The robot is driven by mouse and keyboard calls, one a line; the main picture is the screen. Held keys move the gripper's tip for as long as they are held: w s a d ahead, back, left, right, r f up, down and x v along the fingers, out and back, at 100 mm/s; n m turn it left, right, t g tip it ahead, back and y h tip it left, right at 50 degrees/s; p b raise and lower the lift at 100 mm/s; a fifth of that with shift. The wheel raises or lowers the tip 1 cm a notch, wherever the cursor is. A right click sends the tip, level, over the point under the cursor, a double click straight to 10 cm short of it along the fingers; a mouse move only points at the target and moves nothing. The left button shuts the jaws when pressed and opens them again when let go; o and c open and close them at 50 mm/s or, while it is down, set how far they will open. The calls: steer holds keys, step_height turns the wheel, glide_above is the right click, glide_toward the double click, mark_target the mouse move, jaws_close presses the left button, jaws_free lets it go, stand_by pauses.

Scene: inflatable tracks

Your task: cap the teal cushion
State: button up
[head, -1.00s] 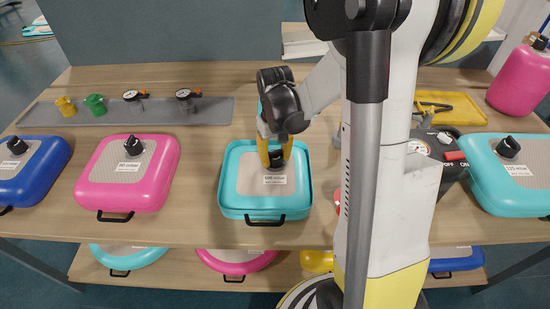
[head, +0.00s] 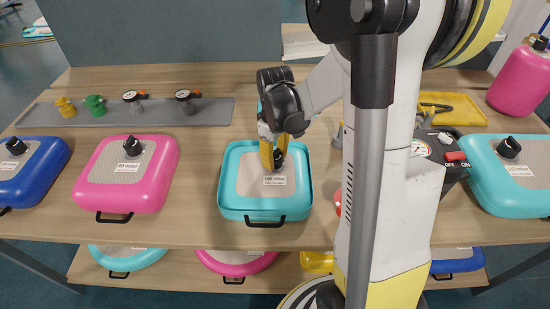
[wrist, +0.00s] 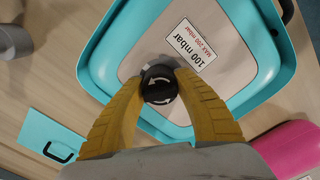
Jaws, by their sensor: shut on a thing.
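The teal cushion (head: 232,200) lies in the middle of the table, marked 100 mbar, with a grey top and a black front handle. My gripper (head: 274,157) points down over its top and is shut on a black round cap (wrist: 158,84) with white arrows. In the wrist view the yellow fingers of my gripper (wrist: 160,90) flank the cap, which sits over the grey top of the teal cushion (wrist: 100,55). Whether the cap is fully seated cannot be told, as the fingers hide its base.
A pink cushion (head: 112,190) and a blue cushion (head: 45,172) lie left, each with a black cap. Another teal cushion (head: 490,180) lies right, beyond a dark control box (head: 450,165). Fittings and gauges stand on a grey mat (head: 212,110) behind. A flat teal piece (wrist: 40,125) lies behind the cushion.

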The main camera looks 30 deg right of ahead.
steer(key=n, duration=0.4)
steer(key=o, duration=1)
steer(key=shift+r, duration=0.1)
step_height(320, 180, up, 12)
steer(key=shift+f, duration=0.1)
steer(key=s+a+m+t, duration=0.2)
steer(key=s+a, duration=0.1)
steer(key=a, duration=0.1)
steer(key=s+a+r+m+t, duration=0.1)
steer(key=s+a+m+t, duration=0.1)
steer(key=s+a+m, duration=0.1)
steer(key=s+a+r+m+t, duration=0.1)
steer(key=s+a+m+t, duration=0.2)
steer(key=a, duration=0.3)
steer(key=shift+s+a+r, duration=0.1)
steer(key=shift+s+a, duration=0.05)
steer(key=shift+s, duration=0.3)
steer(key=shift+s+a+r, duration=0.1)
steer(key=shift+s, duration=0.35)
